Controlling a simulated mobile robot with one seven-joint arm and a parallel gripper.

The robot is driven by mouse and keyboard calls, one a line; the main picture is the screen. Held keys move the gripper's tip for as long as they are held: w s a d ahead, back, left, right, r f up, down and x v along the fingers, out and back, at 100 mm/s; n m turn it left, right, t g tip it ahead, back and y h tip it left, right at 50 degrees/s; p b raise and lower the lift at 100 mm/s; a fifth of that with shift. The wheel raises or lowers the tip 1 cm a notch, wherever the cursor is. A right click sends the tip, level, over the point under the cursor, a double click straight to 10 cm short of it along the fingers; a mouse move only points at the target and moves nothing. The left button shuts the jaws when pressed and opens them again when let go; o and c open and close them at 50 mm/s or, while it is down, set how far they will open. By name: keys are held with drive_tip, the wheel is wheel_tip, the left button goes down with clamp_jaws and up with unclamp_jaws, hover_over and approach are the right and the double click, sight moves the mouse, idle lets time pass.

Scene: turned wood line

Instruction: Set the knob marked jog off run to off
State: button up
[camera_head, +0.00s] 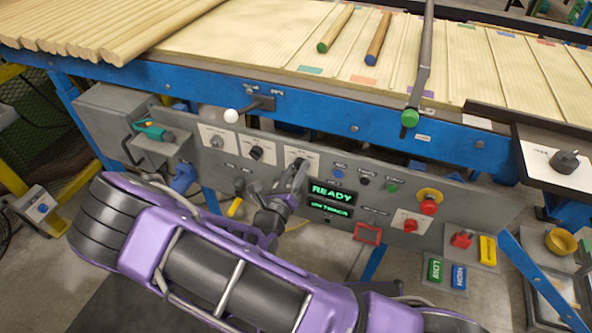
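On the grey control panel (205,165) below the blue rail, white-plated knobs sit in a row: a left knob (216,141), a middle knob (256,153) and a right plate (300,154). Their lettering is too small to read, so I cannot tell which is marked jog off run. My gripper (298,174) is at the panel, just in front of and below the right plate.
A green-lit display (332,193) reading READY is right of my gripper. A red button (428,205) and a red switch (410,224) are farther right. A white-ball lever (232,116) juts out above the knobs. Another black knob (564,161) is at far right.

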clamp_jaws()
drive_tip(key=shift+m, duration=0.3)
drive_tip(key=m+p, duration=0.1)
drive_tip(key=m, duration=0.1)
drive_tip(key=shift+r+m, duration=0.1)
drive_tip(key=shift+m, duration=0.3)
drive_tip(key=m+p, duration=0.1)
drive_tip(key=m, duration=0.4)
drive_tip(key=shift+s+d, duration=0.1)
drive_tip(key=shift+m, duration=0.3)
drive_tip(key=o, duration=0.7)
unclamp_jaws()
